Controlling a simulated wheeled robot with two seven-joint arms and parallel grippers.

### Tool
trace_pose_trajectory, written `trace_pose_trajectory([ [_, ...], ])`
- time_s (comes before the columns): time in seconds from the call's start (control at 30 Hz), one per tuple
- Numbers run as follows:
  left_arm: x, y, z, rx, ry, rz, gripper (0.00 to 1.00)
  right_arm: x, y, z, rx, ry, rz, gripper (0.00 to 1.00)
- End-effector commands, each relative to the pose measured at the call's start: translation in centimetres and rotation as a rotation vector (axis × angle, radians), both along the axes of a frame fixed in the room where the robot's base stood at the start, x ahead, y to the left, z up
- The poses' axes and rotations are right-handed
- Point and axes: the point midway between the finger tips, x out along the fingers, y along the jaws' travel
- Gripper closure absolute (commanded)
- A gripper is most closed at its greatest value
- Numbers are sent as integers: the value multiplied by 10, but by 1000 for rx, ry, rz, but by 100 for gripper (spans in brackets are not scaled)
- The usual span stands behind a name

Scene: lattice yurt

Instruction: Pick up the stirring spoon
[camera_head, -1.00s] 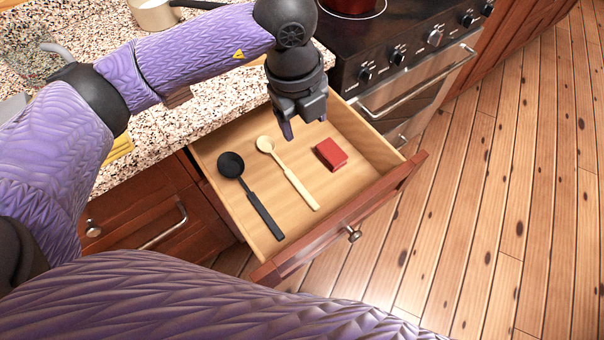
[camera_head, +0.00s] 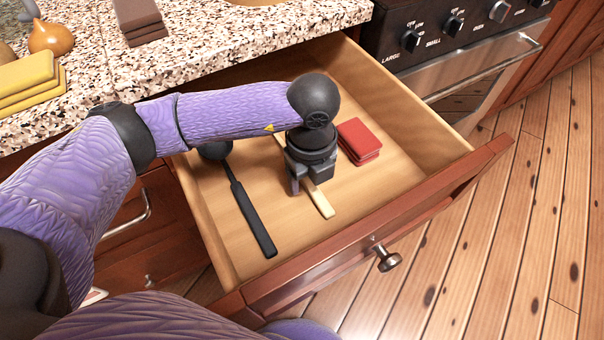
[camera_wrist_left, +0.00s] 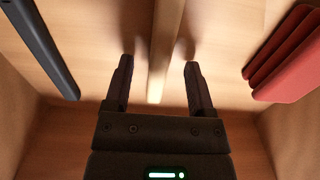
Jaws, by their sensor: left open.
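The pale wooden spoon (camera_head: 322,202) lies in the open drawer, its handle end showing below my left gripper; the rest is mostly hidden by my gripper and arm. My left gripper (camera_head: 308,188) is open and points down over the spoon's handle. In the left wrist view, the handle (camera_wrist_left: 164,55) runs between the two spread fingers (camera_wrist_left: 157,75), with a gap on each side. A black ladle (camera_head: 250,210) lies to the left in the same drawer; it also shows in the left wrist view (camera_wrist_left: 40,45). My right gripper is not seen.
A red stacked block (camera_head: 360,140) lies right of the spoon in the drawer. The drawer's front panel (camera_head: 380,225) with its knob and its side walls enclose the space. The speckled counter (camera_head: 210,50) and the oven (camera_head: 470,60) stand behind.

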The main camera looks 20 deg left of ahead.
Motion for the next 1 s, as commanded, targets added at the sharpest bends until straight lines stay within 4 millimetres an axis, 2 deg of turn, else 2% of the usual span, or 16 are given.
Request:
trace_pose_trajectory([
  [0.03,0,0,-9,0,4,0,29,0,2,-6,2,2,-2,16],
  [0.2,0,0,-6,-1,-1,0,29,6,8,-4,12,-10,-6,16],
  [0.27,0,0,-6,-1,-1,0,40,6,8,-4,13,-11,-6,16],
  [0.5,0,0,-6,-1,-1,0,91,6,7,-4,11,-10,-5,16],
  [0.57,0,0,-6,-1,0,0,100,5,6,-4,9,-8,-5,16],
  [0.87,0,0,-5,-1,0,0,100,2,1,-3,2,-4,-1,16],
  [0.93,0,0,1,0,-2,0,100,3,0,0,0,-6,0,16],
  [1.0,1,0,17,-2,-6,0,100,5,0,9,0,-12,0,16],
])
